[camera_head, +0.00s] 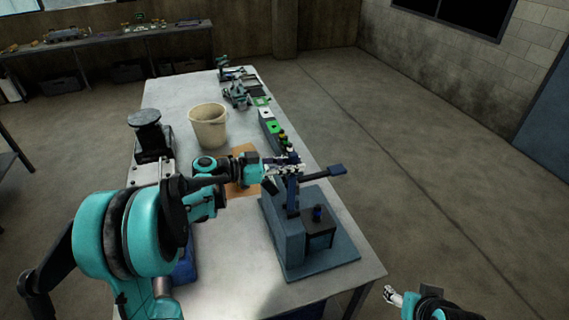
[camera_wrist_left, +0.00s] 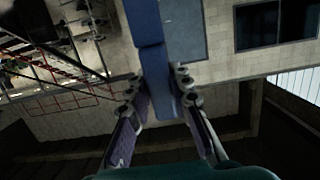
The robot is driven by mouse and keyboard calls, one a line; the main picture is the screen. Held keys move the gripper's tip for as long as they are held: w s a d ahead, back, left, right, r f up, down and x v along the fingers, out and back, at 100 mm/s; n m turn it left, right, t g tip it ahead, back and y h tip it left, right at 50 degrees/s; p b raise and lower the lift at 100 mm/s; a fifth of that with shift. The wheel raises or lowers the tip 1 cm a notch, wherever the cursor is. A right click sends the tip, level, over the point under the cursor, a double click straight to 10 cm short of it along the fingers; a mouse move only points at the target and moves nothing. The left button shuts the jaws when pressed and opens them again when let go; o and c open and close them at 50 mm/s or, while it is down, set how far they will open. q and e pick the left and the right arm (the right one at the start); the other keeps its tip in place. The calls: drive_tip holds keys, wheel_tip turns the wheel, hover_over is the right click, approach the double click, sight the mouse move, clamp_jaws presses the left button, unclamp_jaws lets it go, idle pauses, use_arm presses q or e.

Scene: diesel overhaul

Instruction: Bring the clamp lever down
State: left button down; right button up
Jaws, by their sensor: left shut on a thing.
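The clamp fixture is a blue-grey block (camera_head: 289,238) on a flat base plate, near the right front of the bench. My left gripper (camera_head: 287,166) is at the top of the upright, shut on the lever. In the left wrist view a blue bar of the lever (camera_wrist_left: 150,55) runs between the two fingers (camera_wrist_left: 160,95). My right gripper (camera_head: 391,295) is low at the right, off the bench; its finger gap is too small to read.
The long pale bench (camera_head: 170,95) carries a cream bucket (camera_head: 208,126), an orange-brown mat (camera_head: 243,172) behind my left arm and a row of green and grey parts (camera_head: 268,122). Open floor (camera_head: 430,170) lies to the right of the bench.

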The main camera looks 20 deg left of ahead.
use_arm(q)
drive_tip(key=w+d+f+g+y+p, duration=0.1)
drive_tip(key=w+d+f+g+y, duration=0.1)
drive_tip(key=w+d+f+y, duration=0.3)
drive_tip(key=w+d+g+y+p, duration=0.1)
drive_tip(key=w+d+g+y, duration=0.15)
drive_tip(key=d, duration=0.35)
drive_tip(key=w+d+f+g+y+b, duration=0.1)
drive_tip(key=d+f+g+y, duration=0.1)
drive_tip(key=f, duration=0.5)
drive_tip(key=w+d+f+g+y+b, duration=0.1)
drive_tip(key=w+d+f+g+y, duration=0.1)
drive_tip(key=f+y, duration=0.3)
drive_tip(key=shift+w+d+f+g, duration=0.2)
drive_tip(key=shift+d+f+g, duration=0.55)
drive_tip(key=shift+f, duration=0.95)
use_arm(e)
drive_tip(key=shift+w+d, duration=0.25)
drive_tip(key=shift+d, duration=0.2)
use_arm(q)
drive_tip(key=shift+f, duration=0.15)
drive_tip(key=c, duration=1.3)
unclamp_jaws()
drive_tip(key=shift+a, duration=0.1)
drive_tip(key=shift+c, duration=0.2)
use_arm(e)
drive_tip(key=shift+w, duration=0.1)
